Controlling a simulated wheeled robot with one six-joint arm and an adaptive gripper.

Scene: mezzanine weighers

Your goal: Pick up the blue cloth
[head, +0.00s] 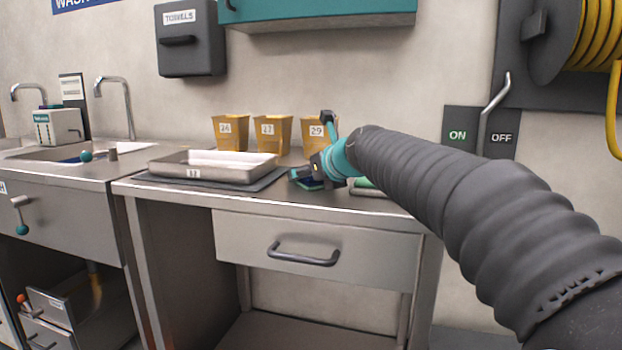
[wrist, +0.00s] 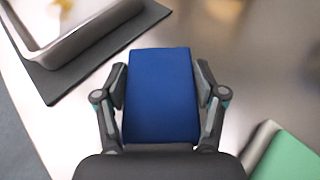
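The blue cloth (wrist: 160,95) is a flat, folded rectangle on the metal counter, seen from above in the wrist view. In the head view a dark blue bit of it (head: 313,184) shows low beside my gripper (head: 305,178). In the wrist view my gripper (wrist: 162,80) is open, with one finger along each side of the cloth. The fingertips are close to its side edges; I cannot tell whether they touch.
A metal tray (head: 213,172) on a dark mat (head: 150,178) lies left of the cloth. A green item (wrist: 285,158) lies to the right. Several yellow numbered cups (head: 272,132) stand behind along the wall. The counter's front edge is close.

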